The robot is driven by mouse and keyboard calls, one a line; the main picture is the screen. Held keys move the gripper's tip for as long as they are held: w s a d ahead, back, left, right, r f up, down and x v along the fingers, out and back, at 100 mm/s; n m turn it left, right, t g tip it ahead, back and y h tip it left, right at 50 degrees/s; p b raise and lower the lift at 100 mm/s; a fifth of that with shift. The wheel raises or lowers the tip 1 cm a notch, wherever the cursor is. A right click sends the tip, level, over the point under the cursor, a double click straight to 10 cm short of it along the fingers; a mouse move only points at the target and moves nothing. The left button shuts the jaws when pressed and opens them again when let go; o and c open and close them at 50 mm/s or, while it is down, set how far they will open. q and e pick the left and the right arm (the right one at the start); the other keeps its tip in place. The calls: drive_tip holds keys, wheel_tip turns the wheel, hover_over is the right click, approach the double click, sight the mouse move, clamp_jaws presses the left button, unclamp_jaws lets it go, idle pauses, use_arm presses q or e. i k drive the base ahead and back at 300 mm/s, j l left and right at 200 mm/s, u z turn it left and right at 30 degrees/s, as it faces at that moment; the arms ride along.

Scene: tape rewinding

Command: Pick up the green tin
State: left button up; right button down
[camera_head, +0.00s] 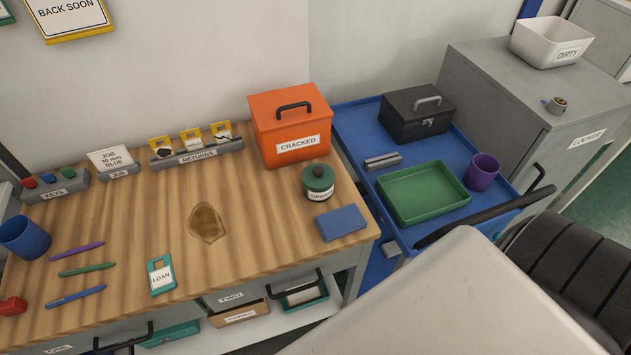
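The green tin (318,183) is a short round can with a dark knob on its lid and a white label on its front. It stands upright near the right edge of the wooden workbench (120,225). It is just in front of the orange box (290,120) labelled CRACKED and behind a flat blue block (341,223). Nothing covers its top. Neither of my grippers shows in the head view.
A blue cart (345,115) stands to the right with a black case (417,112), a green tray (423,192) and a purple cup (482,172). A LOAN tag (161,276) and pens lie on the bench. Bare wood lies left of the tin, around a brown stain (206,222).

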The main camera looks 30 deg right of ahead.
sight(316, 196)
drive_tip(key=j+z, duration=0.15)
drive_tip(key=j, duration=0.3)
drive_tip(key=k+j+z, duration=0.15)
drive_tip(key=j, duration=0.25)
drive_tip(key=j+z, duration=0.15)
drive_tip(key=j, duration=0.3)
drive_tip(key=k+j+z, duration=0.15)
drive_tip(key=j, duration=0.25)
